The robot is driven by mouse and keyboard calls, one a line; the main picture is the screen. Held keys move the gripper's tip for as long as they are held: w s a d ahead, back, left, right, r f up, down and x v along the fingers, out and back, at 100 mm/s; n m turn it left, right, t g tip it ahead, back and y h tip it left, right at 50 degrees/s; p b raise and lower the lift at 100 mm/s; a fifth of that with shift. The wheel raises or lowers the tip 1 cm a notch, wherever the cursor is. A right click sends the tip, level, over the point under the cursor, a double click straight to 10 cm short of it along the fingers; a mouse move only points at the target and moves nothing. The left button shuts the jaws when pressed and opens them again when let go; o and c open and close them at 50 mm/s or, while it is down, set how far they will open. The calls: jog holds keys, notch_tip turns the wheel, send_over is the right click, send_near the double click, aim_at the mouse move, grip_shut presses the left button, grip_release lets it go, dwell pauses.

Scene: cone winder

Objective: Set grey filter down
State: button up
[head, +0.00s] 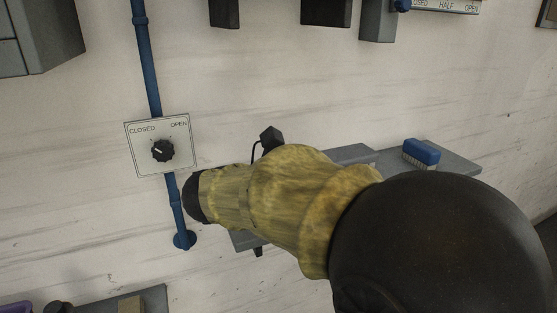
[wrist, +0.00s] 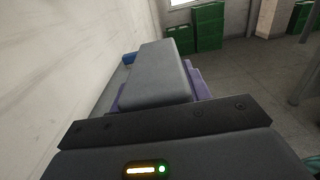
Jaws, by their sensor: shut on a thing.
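The grey filter (wrist: 160,75) is a long, smooth grey block with rounded edges, seen in the wrist view straight ahead of the dark gripper body. My gripper (wrist: 162,90) is shut on it, with purple parts showing along both sides of the block. In the head view, my yellow-sleeved arm hides the gripper. A grey block end that looks like the filter (head: 350,153) shows past the sleeve, over the grey wall shelf (head: 455,161). I cannot tell whether the filter touches the shelf.
A blue brush (head: 421,152) lies on the shelf to the right; it also shows beyond the filter in the wrist view (wrist: 129,58). A dial plate (head: 158,146) and blue pipe (head: 146,70) are on the wall at left. Green crates (wrist: 208,27) stand farther off.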

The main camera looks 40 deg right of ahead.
jog(key=w+d+f+p, duration=0.1)
jog(key=w+p, duration=0.1)
jog(key=w, duration=0.5)
jog(key=w+d+f+p, duration=0.2)
jog(key=w, duration=0.5)
jog(key=shift+d, duration=0.25)
jog(key=shift+s, duration=0.1)
jog(key=f+p, duration=0.1)
jog(key=f, duration=0.2)
jog(key=shift+w+f+p, duration=0.15)
jog(key=shift+w+p, duration=0.05)
jog(key=shift+p, duration=0.1)
jog(key=shift+w+d+f, duration=0.1)
jog(key=shift+w+f, duration=0.15)
jog(key=shift+f, duration=0.05)
jog(key=shift+f, duration=0.1)
jog(key=o, duration=1.1)
